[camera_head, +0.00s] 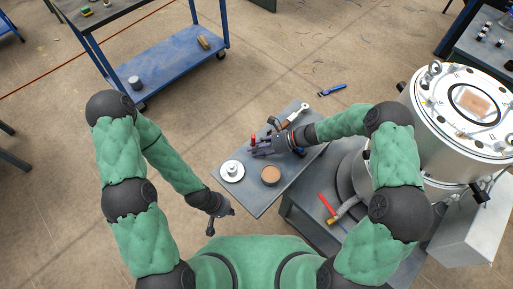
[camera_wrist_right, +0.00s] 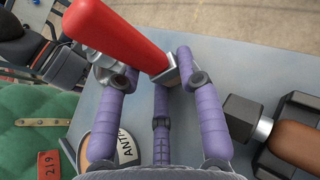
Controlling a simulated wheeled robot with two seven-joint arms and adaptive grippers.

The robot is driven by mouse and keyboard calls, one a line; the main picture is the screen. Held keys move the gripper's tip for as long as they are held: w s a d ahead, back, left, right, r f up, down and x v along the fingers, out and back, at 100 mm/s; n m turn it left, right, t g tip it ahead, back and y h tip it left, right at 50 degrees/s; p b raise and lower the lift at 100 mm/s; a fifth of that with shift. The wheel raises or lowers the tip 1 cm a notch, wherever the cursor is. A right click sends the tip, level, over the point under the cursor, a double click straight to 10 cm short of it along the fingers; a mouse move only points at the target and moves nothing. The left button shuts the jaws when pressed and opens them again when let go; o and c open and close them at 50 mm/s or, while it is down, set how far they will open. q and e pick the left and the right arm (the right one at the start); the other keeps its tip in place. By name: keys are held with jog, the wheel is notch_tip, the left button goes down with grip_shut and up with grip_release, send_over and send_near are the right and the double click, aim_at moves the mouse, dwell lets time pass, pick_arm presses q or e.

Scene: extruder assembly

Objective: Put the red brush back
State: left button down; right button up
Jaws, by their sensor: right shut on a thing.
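My right gripper (camera_head: 262,147) is over the small grey table (camera_head: 255,205). In the right wrist view its purple fingers (camera_wrist_right: 165,85) are closed around a red handle (camera_wrist_right: 125,35) with a metal collar at its lower end. The red also shows at the fingertips in the head view (camera_head: 254,140); I cannot tell whether it is a brush. Another red-handled tool (camera_head: 326,203), with a yellowish brush-like end, lies on the lower grey cabinet to the right. My left gripper (camera_head: 222,219) is off the table's left side, with its fingers apart and empty.
On the table are a white dish with a silver part (camera_head: 232,171), a brown-topped tin (camera_head: 270,175) and a dark-headed tool (camera_wrist_right: 295,140) beside the right gripper. A large white drum (camera_head: 460,120) stands at the right. The table's front end is clear.

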jog(key=shift+s+f, duration=0.2)
jog(key=shift+f, duration=0.45)
jog(key=shift+s+f+b, duration=0.15)
jog(key=shift+f+b, duration=0.05)
jog(key=shift+b, duration=0.15)
jog(key=o, duration=1.2)
jog(key=shift+o, duration=0.2)
jog(key=shift+w+r, duration=0.25)
jog(key=shift+r, duration=0.2)
notch_tip(320, 180, up, 10)
